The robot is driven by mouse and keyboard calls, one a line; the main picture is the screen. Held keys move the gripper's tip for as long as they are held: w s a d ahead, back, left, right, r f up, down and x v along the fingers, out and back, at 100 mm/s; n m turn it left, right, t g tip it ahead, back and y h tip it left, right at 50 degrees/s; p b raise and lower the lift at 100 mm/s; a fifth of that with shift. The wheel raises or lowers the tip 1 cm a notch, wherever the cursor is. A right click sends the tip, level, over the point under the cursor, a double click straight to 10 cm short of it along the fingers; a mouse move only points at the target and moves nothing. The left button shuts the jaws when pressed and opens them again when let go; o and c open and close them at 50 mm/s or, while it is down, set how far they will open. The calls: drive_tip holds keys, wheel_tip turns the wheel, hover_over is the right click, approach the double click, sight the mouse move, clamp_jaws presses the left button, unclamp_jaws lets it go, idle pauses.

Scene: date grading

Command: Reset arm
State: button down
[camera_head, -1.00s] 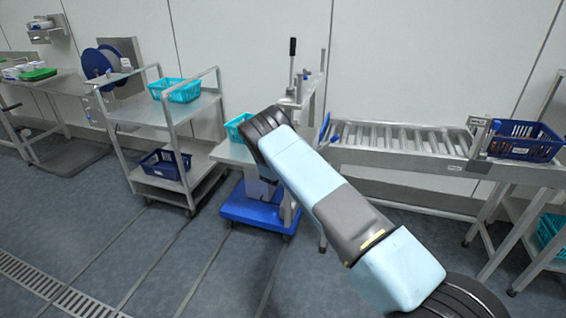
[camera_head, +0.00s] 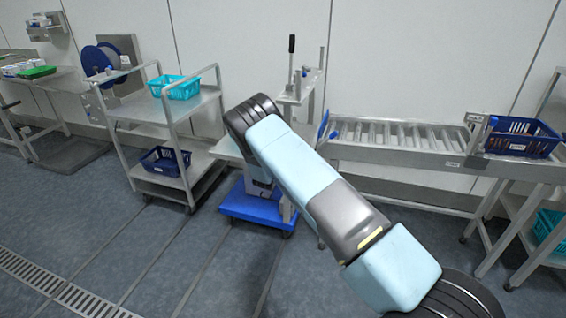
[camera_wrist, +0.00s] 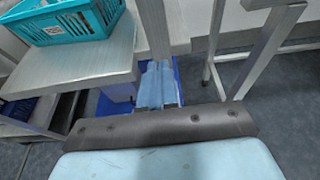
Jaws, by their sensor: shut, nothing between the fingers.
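My arm (camera_head: 300,170) rises from the lower right of the head view and bends over at its dark joint. It hides my gripper there. In the wrist view my gripper (camera_wrist: 158,66) shows beyond the dark wrist plate, with its pale blue fingers together and nothing between them. It points down past the edge of a steel work surface (camera_wrist: 85,68), over a blue wheeled base.
A teal basket (camera_wrist: 70,20) sits on that surface. A steel trolley (camera_head: 165,115) holds a teal basket (camera_head: 181,87) and a dark blue one (camera_head: 165,160). A roller conveyor (camera_head: 385,135) with a blue basket (camera_head: 522,138) stands right. Floor at front left is clear.

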drive_tip(key=a+v, duration=0.1)
drive_tip(key=v, duration=0.5)
drive_tip(key=s+d+r+m+g+h, duration=0.25)
drive_tip(key=d+r+m, duration=0.35)
drive_tip(key=r, duration=0.4)
drive_tip(key=s+d+r+m+g+h, duration=0.1)
drive_tip(key=s+d+r+m+h, duration=0.2)
drive_tip(key=d+r, duration=0.55)
drive_tip(key=s+d+r+m+g+y, duration=0.1)
drive_tip(key=s+d+r+m+g, duration=0.1)
drive_tip(key=s+d+r+m, duration=0.45)
drive_tip(key=s+d+r+m+g+y, duration=0.1)
drive_tip(key=s+d+r+m+g, duration=0.15)
drive_tip(key=s+r, duration=0.5)
drive_tip(key=s+d+r+m+g+y, duration=0.1)
drive_tip(key=s+d+r+m+y, duration=0.1)
drive_tip(key=s+r+m, duration=0.45)
drive_tip(key=s+d+r+m+g+y, duration=0.15)
drive_tip(key=s+r, duration=0.25)
drive_tip(key=s, duration=0.6)
drive_tip(key=s+a+r+m+t+y, duration=0.1)
drive_tip(key=s+a+m+y, duration=0.1)
drive_tip(key=s, duration=0.8)
drive_tip(key=s+a+r+m+t+y, duration=0.1)
drive_tip(key=s+a+m+y, duration=0.2)
drive_tip(key=s, duration=0.7)
drive_tip(key=shift+s+a+r+m, duration=0.15)
drive_tip(key=shift+r+m, duration=0.25)
drive_tip(key=shift+m, duration=0.1)
